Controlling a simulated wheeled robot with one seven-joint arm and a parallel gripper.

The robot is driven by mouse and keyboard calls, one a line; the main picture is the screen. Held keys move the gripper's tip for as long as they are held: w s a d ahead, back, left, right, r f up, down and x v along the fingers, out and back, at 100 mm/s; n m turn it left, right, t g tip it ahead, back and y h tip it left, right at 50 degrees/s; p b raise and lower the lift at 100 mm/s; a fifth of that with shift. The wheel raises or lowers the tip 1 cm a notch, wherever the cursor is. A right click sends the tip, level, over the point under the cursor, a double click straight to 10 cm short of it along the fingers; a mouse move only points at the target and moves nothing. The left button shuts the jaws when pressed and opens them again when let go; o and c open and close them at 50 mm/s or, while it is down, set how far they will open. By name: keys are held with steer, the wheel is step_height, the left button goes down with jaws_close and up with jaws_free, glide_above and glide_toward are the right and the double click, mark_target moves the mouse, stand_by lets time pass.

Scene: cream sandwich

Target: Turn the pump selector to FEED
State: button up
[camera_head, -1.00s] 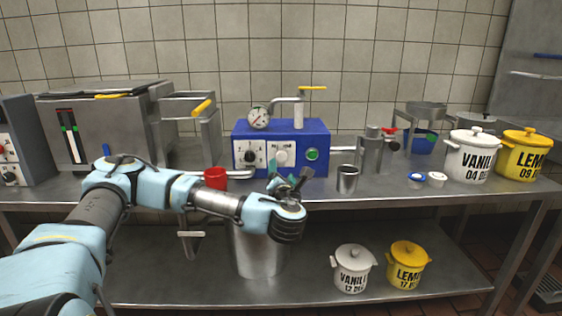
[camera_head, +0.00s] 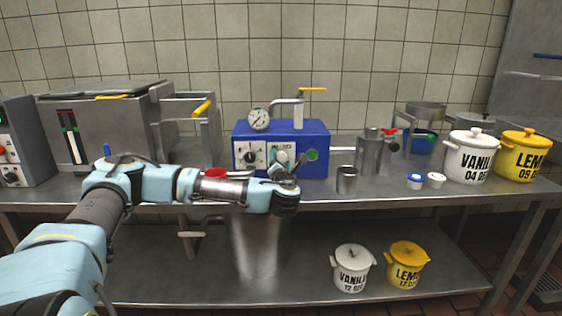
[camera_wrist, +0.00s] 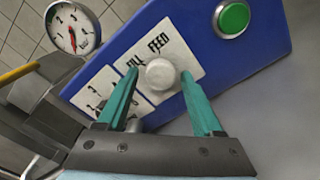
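The blue pump box (camera_head: 312,135) stands on the steel counter. In the head view my gripper (camera_head: 284,162) is in front of the box and hides part of the selector plate. A black knob (camera_head: 249,157) on a second plate is to the left.
A green button (camera_wrist: 233,18) is right of the selector. A pressure gauge (camera_head: 259,118) and a yellow-handled pipe (camera_head: 312,89) rise above the box.

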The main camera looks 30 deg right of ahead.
jaws_close()
stand_by(0.3)
steer(key=shift+r, duration=0.1)
steer(key=shift+r+m+p, duration=0.1)
steer(key=shift+m+p, duration=0.6)
steer(key=shift+m, duration=0.4)
steer(key=m+p, duration=0.1)
steer(key=m, duration=0.3)
steer(key=m+p, duration=0.1)
steer(key=m, duration=0.3)
steer(key=shift+m, duration=2)
